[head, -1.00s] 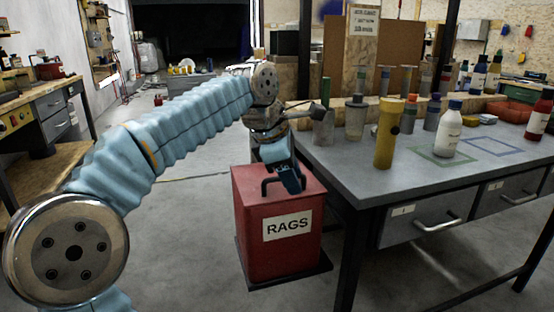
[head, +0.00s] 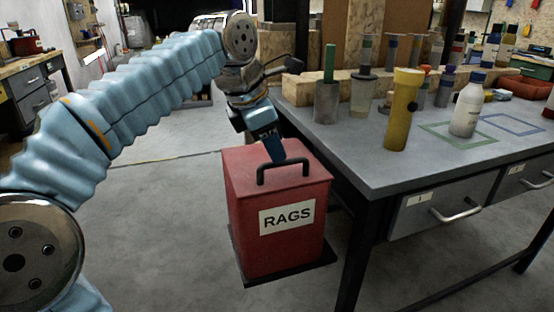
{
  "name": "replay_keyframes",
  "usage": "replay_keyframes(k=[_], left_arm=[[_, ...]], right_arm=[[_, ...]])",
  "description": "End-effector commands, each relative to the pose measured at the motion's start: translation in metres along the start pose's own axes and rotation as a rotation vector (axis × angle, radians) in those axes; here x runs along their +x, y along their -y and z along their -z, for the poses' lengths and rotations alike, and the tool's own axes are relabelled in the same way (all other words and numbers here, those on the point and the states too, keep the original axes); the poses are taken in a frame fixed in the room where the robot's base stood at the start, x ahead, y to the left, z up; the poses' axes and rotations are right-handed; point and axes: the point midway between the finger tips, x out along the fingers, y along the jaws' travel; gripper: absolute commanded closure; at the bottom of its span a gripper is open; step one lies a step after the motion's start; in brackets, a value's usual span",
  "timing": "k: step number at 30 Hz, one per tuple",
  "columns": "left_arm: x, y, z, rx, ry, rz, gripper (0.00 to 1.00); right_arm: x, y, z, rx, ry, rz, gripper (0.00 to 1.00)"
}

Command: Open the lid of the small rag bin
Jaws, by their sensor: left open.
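The small rag bin (head: 250,222) is a red box with a white "RAGS" label, standing on a dark base on the floor. Its red lid (head: 310,165) is shut, with a dark bar handle (head: 283,165) on top. My left gripper (head: 277,158) points down from above, just behind the handle, its tips close to the lid. I cannot tell whether it touches the handle. It looks empty. My right gripper is not in view.
A grey workbench (head: 375,165) stands close on the bin's right. On it are a yellow flashlight (head: 402,112), a white bottle (head: 467,108) and several cylinders. The floor left of the bin is clear.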

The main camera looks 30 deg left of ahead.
Motion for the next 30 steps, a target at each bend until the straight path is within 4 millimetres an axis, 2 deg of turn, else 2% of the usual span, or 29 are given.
replay_keyframes(k=[1,6,17,25,30], left_arm=[[0.011,0.001,0.001,0.0,-0.002,0.002,0.6],[0.029,0.0,0.001,0.0,-0.001,0.001,0.6],[0.033,0.0,0.0,0.001,0.0,0.0,0.6],[0.033,0.0,0.0,0.001,0.0,0.0,1.0],[0.033,0.0,0.0,0.001,0.0,0.0,1.0]], right_arm=[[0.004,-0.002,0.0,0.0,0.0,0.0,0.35],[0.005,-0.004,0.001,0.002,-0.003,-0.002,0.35],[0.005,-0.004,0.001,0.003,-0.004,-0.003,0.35],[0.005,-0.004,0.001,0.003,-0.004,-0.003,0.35],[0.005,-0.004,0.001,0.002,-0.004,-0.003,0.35]])
